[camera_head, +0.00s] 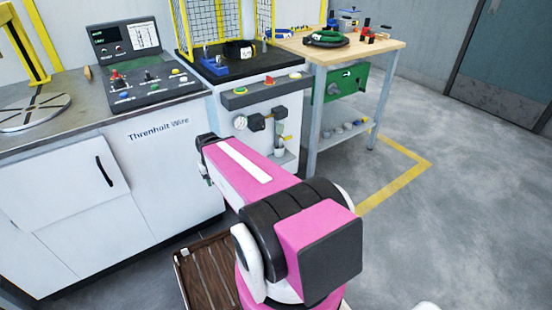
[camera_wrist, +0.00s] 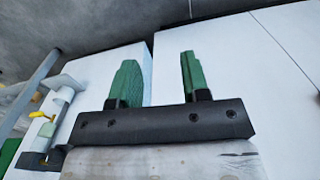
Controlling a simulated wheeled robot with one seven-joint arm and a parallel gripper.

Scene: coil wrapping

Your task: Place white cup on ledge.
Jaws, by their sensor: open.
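What looks like the white cup (camera_head: 279,149) is small and pale, low on the front of the middle machine in the head view. It seems to stand on a small grey ledge (camera_head: 286,160) there, but it is too small to be sure. My gripper (camera_wrist: 158,82) is open and empty in the wrist view, its two green fingers apart in front of white panels. In the head view my arm hides most of my gripper, which is left of the ledge by the white cabinet front.
The white cabinet (camera_head: 165,165) with a control box (camera_head: 140,80) stands on the left. A gauge (camera_head: 241,122) and valve parts stick out beside the cup. A wooden workbench (camera_head: 345,48) stands at the back. A brown slatted crate (camera_head: 207,275) is near my base. The floor on the right is clear.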

